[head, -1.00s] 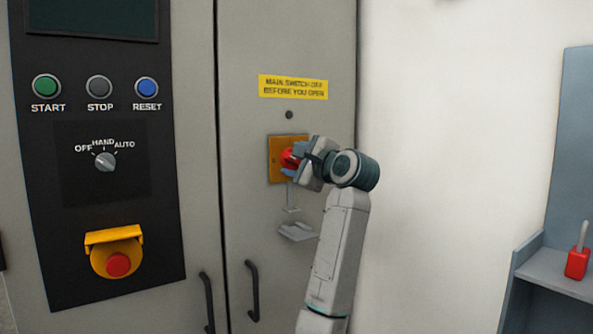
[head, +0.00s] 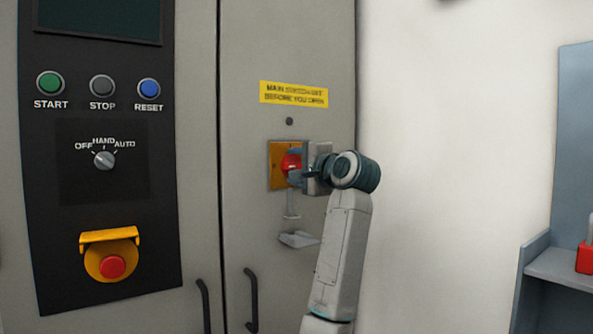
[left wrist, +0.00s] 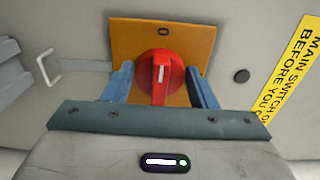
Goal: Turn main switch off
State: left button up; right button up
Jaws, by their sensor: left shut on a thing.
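The main switch is a red rotary knob (head: 291,163) on a yellow-orange plate (head: 275,165), on the grey cabinet door below the yellow label (head: 293,93). My left gripper (head: 294,166) is shut on the red knob, its blue fingers on either side of the grip. In the left wrist view, the knob (left wrist: 161,75) sits between the fingers. Its white mark lines up with a small "0" at the plate's top edge in that picture. The front of the gripper hides the knob's lower end there. My right gripper is not in view.
A small grey hasp (head: 298,239) sticks out below the switch. A black door handle (head: 252,300) is lower down. To the left is a control panel with a yellow-hooded red button (head: 112,266). A grey shelf (head: 557,267) with a red object (head: 585,258) stands at right.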

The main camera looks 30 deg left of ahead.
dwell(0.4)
pick_arm(q)
jog(key=o, duration=1)
jog(key=shift+c, duration=0.2)
jog(key=v, duration=1)
jog(key=shift+s+d+b, duration=0.2)
jog(key=shift+d+b, duration=0.1)
jog(key=shift+b, duration=0.1)
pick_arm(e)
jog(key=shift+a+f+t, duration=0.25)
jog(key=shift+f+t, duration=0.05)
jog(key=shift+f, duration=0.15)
pick_arm(q)
jog(key=shift+f, duration=0.1)
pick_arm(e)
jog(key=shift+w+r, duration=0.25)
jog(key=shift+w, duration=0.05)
